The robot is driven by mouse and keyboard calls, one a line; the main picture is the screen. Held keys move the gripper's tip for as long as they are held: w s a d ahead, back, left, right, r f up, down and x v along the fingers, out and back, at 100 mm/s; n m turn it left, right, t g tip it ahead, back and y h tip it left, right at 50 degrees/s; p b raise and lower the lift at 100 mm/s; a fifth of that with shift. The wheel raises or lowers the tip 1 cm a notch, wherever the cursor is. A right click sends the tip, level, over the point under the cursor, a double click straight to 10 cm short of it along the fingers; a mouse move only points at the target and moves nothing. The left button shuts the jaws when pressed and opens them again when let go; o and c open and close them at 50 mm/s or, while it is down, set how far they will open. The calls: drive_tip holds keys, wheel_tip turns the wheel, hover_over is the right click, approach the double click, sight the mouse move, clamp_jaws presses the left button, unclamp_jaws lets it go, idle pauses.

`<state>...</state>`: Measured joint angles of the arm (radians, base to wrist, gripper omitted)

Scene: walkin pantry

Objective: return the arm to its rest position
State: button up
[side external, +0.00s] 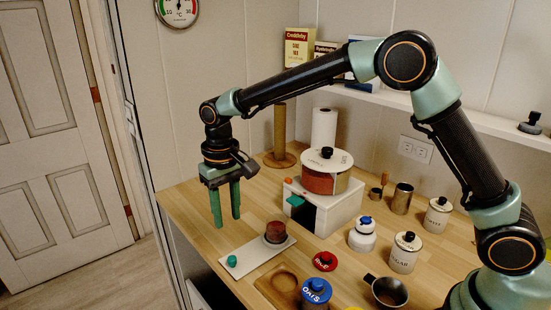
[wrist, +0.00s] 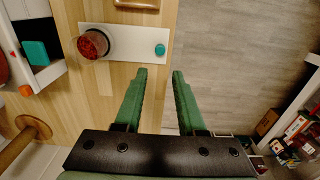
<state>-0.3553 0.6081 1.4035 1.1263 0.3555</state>
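My gripper (side external: 227,221) hangs from the raised arm with its two green fingers pointing down. It is above the left part of the wooden counter, near its edge. In the wrist view my gripper (wrist: 161,73) is open, with nothing between the fingers. The floor and the counter edge show beyond the fingertips. The arm reaches out from its base at the right in the side view, with its elbow bent high.
A white board (side external: 257,256) holds a dark red jar (side external: 275,232) and a teal knob (side external: 232,261). A white box (side external: 323,207) bears a lidded pot (side external: 326,180). Canisters (side external: 405,252), a wooden post (side external: 280,130) and a paper roll (side external: 323,130) stand nearby. Air left of the counter is free.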

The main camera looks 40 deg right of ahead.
drive_tip(key=shift+r, duration=0.15)
drive_tip(key=s+d+r+t, duration=0.4)
drive_tip(key=s+d+r, duration=0.7)
drive_tip(key=d+r, duration=0.15)
drive_tip(key=s+d+f+t, duration=0.1)
drive_tip(key=s+d+f, duration=0.1)
drive_tip(key=s+d, duration=0.2)
drive_tip(key=shift+s+d+t, duration=0.3)
drive_tip(key=shift+s, duration=1)
drive_tip(key=shift+r, duration=0.1)
